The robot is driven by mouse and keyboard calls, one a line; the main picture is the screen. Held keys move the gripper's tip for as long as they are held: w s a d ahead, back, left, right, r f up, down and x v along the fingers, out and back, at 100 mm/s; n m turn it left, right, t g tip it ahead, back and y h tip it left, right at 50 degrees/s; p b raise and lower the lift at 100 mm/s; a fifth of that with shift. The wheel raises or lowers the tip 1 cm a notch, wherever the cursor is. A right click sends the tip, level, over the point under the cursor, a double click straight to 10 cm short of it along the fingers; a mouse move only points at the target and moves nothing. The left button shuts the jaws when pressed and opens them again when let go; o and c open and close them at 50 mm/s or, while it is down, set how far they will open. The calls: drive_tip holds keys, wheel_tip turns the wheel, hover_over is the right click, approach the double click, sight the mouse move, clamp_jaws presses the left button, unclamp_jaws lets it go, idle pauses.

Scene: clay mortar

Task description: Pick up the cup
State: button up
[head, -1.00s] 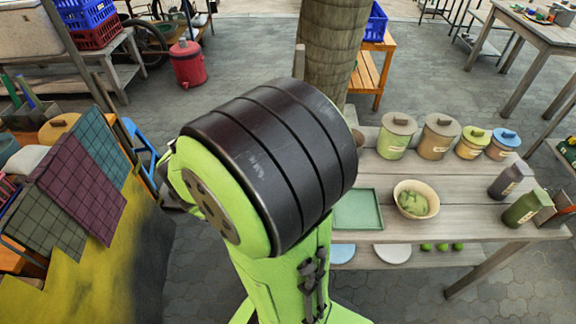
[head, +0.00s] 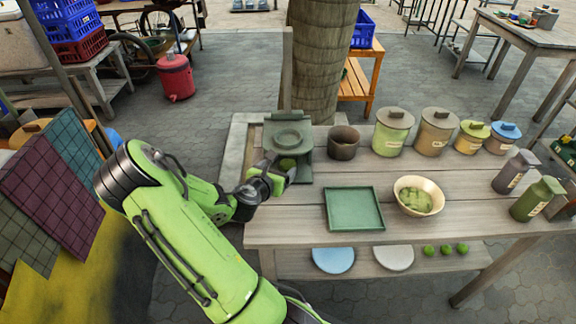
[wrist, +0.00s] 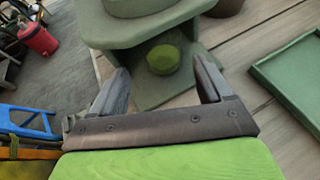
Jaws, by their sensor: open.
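A small round green item (wrist: 163,58), which looks like a cup seen from above, sits on the base of a dark green stand (wrist: 150,30) in the wrist view. It also shows as a green spot (head: 287,163) in the head view, partly hidden by the stand and my gripper. My gripper (wrist: 160,72) is open and empty. Its fingers point at the green item, one on each side, with a gap in front of it. In the head view my gripper (head: 277,178) is at the front of the stand (head: 289,131).
A brown pot (head: 344,142) stands right of the stand, with several lidded jars (head: 393,133) beyond. A green tray (head: 354,209) and a cream bowl (head: 419,196) lie on the wooden table (head: 300,215). The table between my gripper and the tray is clear.

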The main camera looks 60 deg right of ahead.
drive_tip(key=b+x, duration=0.2)
drive_tip(key=x, duration=0.7)
drive_tip(key=shift+f, duration=0.2)
drive_tip(key=shift+r, duration=0.1)
drive_tip(key=c, duration=0.7)
